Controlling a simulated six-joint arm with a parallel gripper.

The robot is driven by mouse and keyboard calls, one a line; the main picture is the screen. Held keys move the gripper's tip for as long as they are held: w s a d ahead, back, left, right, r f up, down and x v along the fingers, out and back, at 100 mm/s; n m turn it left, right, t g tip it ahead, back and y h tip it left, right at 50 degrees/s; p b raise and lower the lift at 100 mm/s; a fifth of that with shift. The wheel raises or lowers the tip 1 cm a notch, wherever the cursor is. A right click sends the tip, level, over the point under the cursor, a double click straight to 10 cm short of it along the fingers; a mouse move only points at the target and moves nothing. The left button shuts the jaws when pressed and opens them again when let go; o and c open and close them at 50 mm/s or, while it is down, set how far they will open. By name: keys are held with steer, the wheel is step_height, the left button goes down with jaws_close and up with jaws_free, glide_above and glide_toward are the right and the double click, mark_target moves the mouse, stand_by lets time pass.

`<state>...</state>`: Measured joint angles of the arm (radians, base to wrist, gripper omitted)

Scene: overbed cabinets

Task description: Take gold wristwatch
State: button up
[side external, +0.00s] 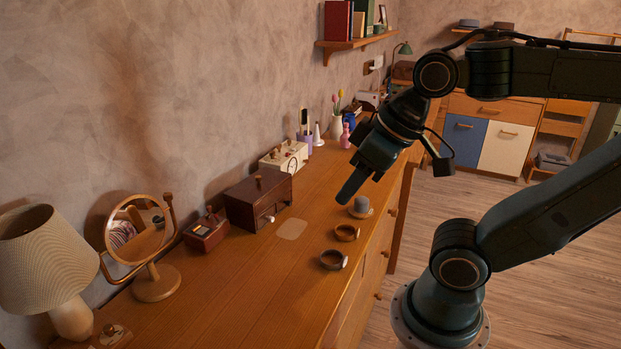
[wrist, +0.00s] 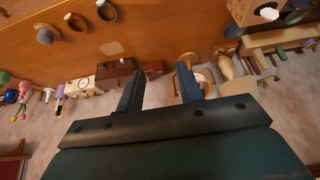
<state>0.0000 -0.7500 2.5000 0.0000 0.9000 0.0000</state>
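Two round, band-shaped watch-like objects lie on the wooden dresser near its front edge. One (side external: 346,232) is farther from the side camera and the other (side external: 333,260) is nearer. Both look brown, and I cannot tell which is the gold wristwatch. They also show at the top left of the wrist view, one brown ring (wrist: 75,21) and one darker ring (wrist: 106,10). My gripper (side external: 352,187) is above the dresser, apart from both, pointing down and left. In the wrist view its fingers (wrist: 160,88) are spread with nothing held between them.
A grey domed object (side external: 361,208) stands beside the rings. Along the wall are a dark wooden box (side external: 258,199), a small red-brown box (side external: 206,232), a cream clock box (side external: 284,157), a round mirror (side external: 155,284) and a lamp (side external: 41,260). The dresser's middle (side external: 230,290) is mostly clear.

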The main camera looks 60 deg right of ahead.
steer(key=o, duration=1.1)
steer(key=shift+o, duration=0.2)
steer(key=w+d+f+m+g+h, duration=0.1)
steer(key=w+d+f+m+g, duration=0.15)
steer(key=w+d+m, duration=0.35)
steer(key=w+d+f+m+g, duration=0.1)
steer(key=w+d+f+m, duration=0.25)
steer(key=d, duration=0.45)
steer(key=d+f+m+g+y, duration=0.1)
steer(key=d+f+m+g, duration=0.1)
steer(key=d+f+m, duration=0.6)
steer(key=d+f, duration=0.3)
steer(key=d, duration=0.2)
steer(key=shift+s+f, duration=0.2)
steer(key=shift+s, duration=0.15)
